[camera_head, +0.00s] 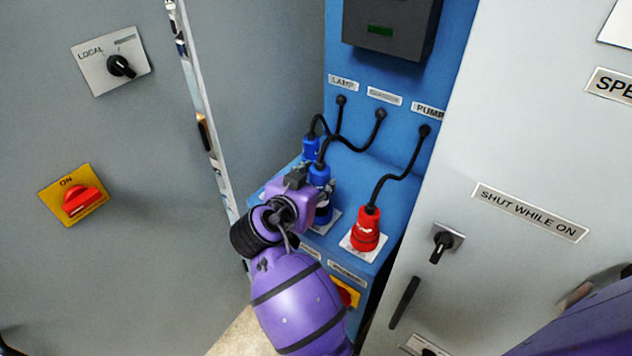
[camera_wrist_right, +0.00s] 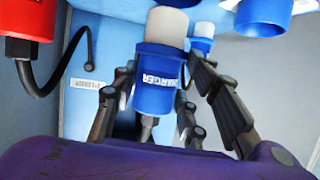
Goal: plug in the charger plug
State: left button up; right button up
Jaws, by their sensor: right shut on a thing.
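The charger plug (camera_head: 320,174) is blue with a black cable from the blue panel. My right gripper (camera_head: 322,192) is shut on it. In the right wrist view the plug (camera_wrist_right: 158,80) sits between the dark fingers (camera_wrist_right: 165,90), with its label inverted and its pale grey end clear of any socket. In the head view a blue socket (camera_head: 322,216) on a white plate shows just below the gripper. The gripper partly covers it, so I cannot tell the exact gap or alignment. My left gripper is not in view.
A second blue plug (camera_head: 311,148) stands behind the held one. A red plug (camera_head: 366,228) stands upright at the right, on a white plate (camera_head: 362,245). Grey cabinet doors (camera_head: 130,220) flank the narrow blue recess on both sides.

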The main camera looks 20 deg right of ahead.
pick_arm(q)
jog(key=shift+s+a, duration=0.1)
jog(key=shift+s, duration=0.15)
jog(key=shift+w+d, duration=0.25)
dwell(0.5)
pick_arm(e)
jog(key=shift+f, duration=0.2)
jog(key=shift+f, duration=0.5)
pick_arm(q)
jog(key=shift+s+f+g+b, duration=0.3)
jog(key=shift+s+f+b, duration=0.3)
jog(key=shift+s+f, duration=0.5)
pick_arm(e)
jog(key=shift+f, duration=0.65)
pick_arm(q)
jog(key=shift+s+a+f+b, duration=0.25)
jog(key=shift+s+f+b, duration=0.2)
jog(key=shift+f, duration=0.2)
pick_arm(e)
jog(key=shift+f, duration=0.9)
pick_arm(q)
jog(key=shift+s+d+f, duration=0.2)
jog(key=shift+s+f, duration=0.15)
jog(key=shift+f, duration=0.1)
pick_arm(e)
jog(key=shift+s+f, duration=0.1)
jog(key=shift+f, duration=0.45)
